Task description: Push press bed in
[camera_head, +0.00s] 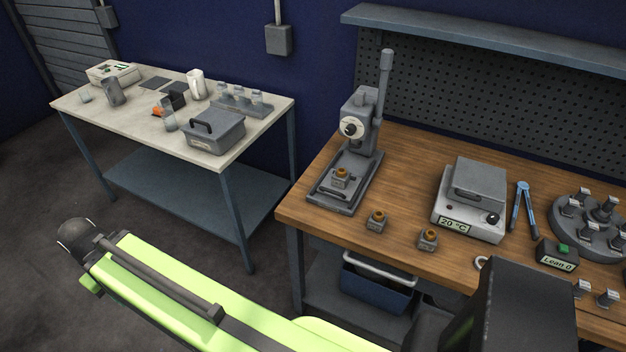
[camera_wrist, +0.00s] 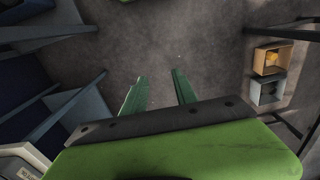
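The grey arbor press (camera_head: 357,120) stands at the left end of the wooden bench, with its lever upright and a round pale dial on its front. Its press bed (camera_head: 333,188) is low on the base, forward of the column. A small grey block with an orange top (camera_head: 341,177) sits on the bed. How far the bed is slid out is hard to tell. My gripper (camera_wrist: 159,76) shows in the wrist view with two green fingers apart and nothing between them, over bare floor. It is not seen near the press, and the press is not in the wrist view.
Two similar orange-topped blocks (camera_head: 377,220) stand on the wooden bench (camera_head: 300,207) near its front edge. A hot plate (camera_head: 470,200), blue-handled pliers (camera_head: 522,208) and a round rack (camera_head: 590,228) are further right. A pale side table (camera_head: 80,103) stands left, with floor between.

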